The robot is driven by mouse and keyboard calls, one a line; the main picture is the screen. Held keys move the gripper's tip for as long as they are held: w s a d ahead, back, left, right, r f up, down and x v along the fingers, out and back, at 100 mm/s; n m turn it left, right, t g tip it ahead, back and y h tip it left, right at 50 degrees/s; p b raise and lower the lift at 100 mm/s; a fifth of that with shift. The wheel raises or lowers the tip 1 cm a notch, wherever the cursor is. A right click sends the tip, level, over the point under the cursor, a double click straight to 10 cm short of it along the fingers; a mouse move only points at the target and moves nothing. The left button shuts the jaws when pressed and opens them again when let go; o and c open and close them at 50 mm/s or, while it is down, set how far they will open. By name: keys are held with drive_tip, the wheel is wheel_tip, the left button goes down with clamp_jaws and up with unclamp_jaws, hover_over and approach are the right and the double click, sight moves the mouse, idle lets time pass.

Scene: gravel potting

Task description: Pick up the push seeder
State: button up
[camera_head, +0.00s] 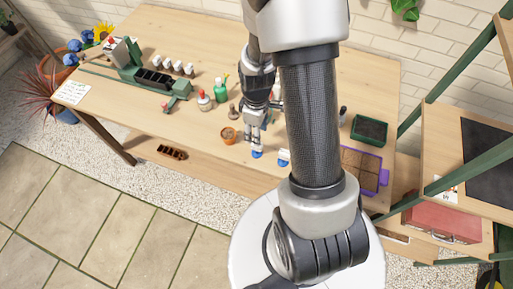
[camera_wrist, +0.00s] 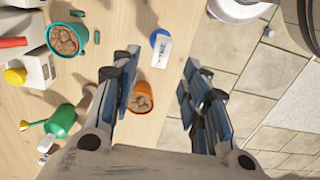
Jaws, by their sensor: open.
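I cannot tell for sure which thing is the push seeder. A small blue and white piece (camera_head: 283,157) lies near the table's front edge, right of my gripper; in the wrist view this blue and white piece (camera_wrist: 161,47) has a round blue end and a white labelled part. It may be the push seeder. My gripper (camera_head: 256,150) hangs near the front edge with its blue-padded fingers apart and nothing between them. In the wrist view the open gripper (camera_wrist: 155,90) shows the blue and white piece beyond the fingers.
A terracotta pot (camera_head: 229,135) stands just left of my gripper; it also shows in the wrist view (camera_wrist: 140,100). A purple-edged tray (camera_head: 358,165) and dark tray (camera_head: 369,129) lie right.

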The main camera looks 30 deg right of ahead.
sight(257, 148)
wheel_tip(257, 148, down, 4)
drive_tip(key=shift+r+b, duration=0.25)
drive_tip(key=shift+b, duration=0.1)
wheel_tip(257, 148, down, 5)
drive_tip(key=shift+s+f+b, duration=0.1)
drive_tip(key=shift+b, duration=0.8)
drive_tip(key=shift+c, duration=0.3)
clamp_jaws()
